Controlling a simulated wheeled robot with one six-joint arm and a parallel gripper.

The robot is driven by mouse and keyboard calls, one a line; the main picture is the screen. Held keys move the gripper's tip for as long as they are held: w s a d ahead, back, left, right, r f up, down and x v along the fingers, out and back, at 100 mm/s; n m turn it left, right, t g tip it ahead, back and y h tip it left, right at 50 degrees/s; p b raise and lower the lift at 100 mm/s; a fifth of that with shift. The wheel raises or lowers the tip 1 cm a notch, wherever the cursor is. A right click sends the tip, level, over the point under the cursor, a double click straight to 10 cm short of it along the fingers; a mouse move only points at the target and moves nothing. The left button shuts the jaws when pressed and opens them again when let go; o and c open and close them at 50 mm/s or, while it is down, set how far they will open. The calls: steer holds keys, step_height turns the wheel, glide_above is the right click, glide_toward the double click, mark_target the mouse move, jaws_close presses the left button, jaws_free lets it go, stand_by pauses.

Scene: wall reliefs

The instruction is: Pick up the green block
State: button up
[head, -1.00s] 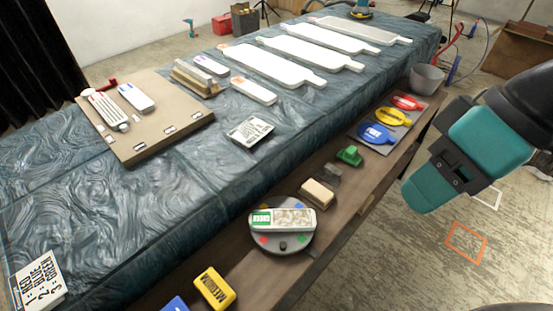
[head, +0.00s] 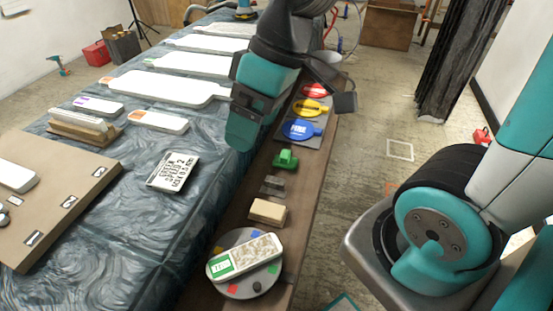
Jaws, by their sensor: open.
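The green block (head: 286,158) is a small, bright green piece with a raised part on top. It rests on the brown wooden ledge, between a blue paddle and a small grey block, and is in plain sight. My gripper (head: 245,125), teal and black, hangs from above to the left of the green block, over the edge of the blue cloth. It is open and apart from the block, and I see nothing held in it. Its far side is partly hidden by its own body.
Blue, yellow and red paddles lie on a grey plate (head: 318,142) beyond the block. Nearer are a grey block (head: 272,186), a tan block (head: 268,212) and a round grey disc (head: 232,288) bearing a white piece. A printed card (head: 173,170) lies on the cloth.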

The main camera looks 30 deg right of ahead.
steer(key=w+d+f+t+b, duration=0.1)
steer(key=w+d+f+b, duration=0.4)
steer(key=w+d+f, duration=0.55)
steer(key=t+h+b, duration=0.1)
steer(key=t+b, duration=0.1)
steer(key=b, duration=0.3)
glide_toward(286, 153)
steer(key=shift+n, duration=0.4)
steer(key=x, duration=0.6)
steer(key=shift+s+b, duration=0.2)
steer(key=shift+b, duration=0.1)
steer(key=shift+b+x, duration=0.3)
steer(key=shift+x, duration=2.8)
steer(key=shift+w+r, duration=0.1)
steer(key=shift+c, duration=0.5)
steer(key=c, duration=0.9)
